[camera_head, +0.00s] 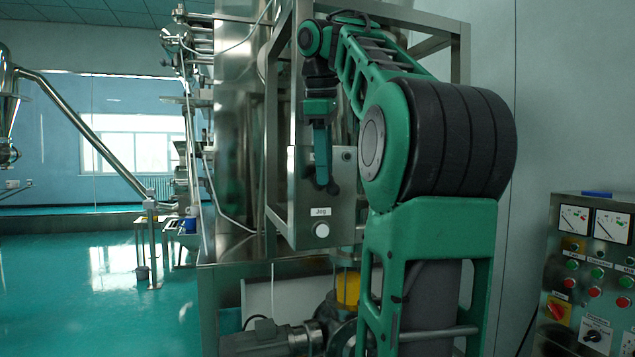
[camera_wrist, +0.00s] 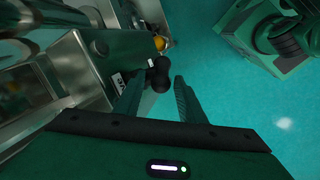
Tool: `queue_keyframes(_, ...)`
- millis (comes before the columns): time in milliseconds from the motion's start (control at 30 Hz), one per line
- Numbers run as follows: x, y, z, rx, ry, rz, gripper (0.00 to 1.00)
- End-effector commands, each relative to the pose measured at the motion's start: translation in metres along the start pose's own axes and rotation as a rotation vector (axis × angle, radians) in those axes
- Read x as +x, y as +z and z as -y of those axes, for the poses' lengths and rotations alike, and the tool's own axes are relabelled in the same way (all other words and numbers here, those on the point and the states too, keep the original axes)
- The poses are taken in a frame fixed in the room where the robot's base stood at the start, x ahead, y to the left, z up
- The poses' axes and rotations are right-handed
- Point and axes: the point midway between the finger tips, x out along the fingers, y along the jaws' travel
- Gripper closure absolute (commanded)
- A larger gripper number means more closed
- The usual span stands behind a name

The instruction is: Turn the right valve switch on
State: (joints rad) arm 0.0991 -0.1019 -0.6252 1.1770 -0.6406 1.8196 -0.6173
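A steel box (camera_head: 300,205) with a "Jog" label and a round white button stands in front of my gripper (camera_head: 322,184). A black knob-like part (camera_wrist: 160,75), which looks like a valve switch, sticks out from the box front in the wrist view. My gripper in the wrist view (camera_wrist: 159,80) is open, with one finger on each side of this black part and a gap visible to the right finger. Contact with the left finger cannot be told. In the head view my fingers point down and hide much of the black part. Whether it is the right switch, and its setting, I cannot tell.
Steel frame bars (camera_head: 271,120) surround the box. A yellow part (camera_head: 348,288) and a motor (camera_head: 262,338) sit below. A control panel (camera_head: 590,280) with meters and buttons stands at the right. Open turquoise floor (camera_head: 90,290) lies at the left.

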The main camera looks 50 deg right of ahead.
Motion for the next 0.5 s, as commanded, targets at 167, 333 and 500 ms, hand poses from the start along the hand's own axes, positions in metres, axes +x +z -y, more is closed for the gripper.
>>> queue_keyframes(167, 0.019, 0.001, -0.001, 0.002, 0.000, 0.001, 0.64)
queue_keyframes(333, 0.028, 0.001, 0.000, 0.001, 0.000, -0.001, 0.64)
queue_keyframes(500, 0.031, 0.000, 0.000, 0.001, -0.001, -0.002, 0.64)
